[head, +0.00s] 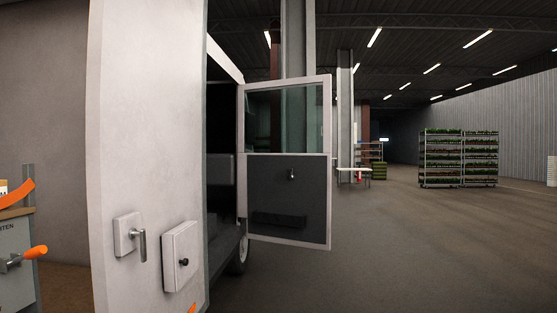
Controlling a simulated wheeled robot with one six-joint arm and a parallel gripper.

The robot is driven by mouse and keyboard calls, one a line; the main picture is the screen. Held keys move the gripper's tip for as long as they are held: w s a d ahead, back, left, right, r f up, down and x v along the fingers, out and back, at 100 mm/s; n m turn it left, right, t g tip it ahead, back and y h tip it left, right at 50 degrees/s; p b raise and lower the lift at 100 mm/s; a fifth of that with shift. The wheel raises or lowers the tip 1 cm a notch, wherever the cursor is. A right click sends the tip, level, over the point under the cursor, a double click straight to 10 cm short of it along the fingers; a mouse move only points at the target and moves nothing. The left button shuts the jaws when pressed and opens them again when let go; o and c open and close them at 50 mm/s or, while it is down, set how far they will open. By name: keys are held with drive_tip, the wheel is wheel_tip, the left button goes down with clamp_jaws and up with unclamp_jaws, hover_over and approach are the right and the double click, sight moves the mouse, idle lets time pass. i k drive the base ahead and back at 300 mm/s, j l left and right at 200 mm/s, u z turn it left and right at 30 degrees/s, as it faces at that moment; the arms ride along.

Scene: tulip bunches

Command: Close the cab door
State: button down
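The cab door (291,203) stands wide open in the head view, swung out to the right of the dark cab opening (222,150). It has a pale frame, a window in its upper half and a dark inner panel below. A small handle (291,175) sits on that panel, with a dark pocket low down. The door's left edge is by the vehicle; its right edge is free. A wheel (241,256) shows below the opening. I cannot make out my gripper in this view.
A tall white panel (150,120) with a lever handle (139,245) and a small box (180,258) stands close, hiding part of the vehicle. Plant racks (458,158) stand far right. The floor right of the door is clear.

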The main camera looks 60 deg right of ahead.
sight(277, 208)
drive_tip(key=z, duration=1.7)
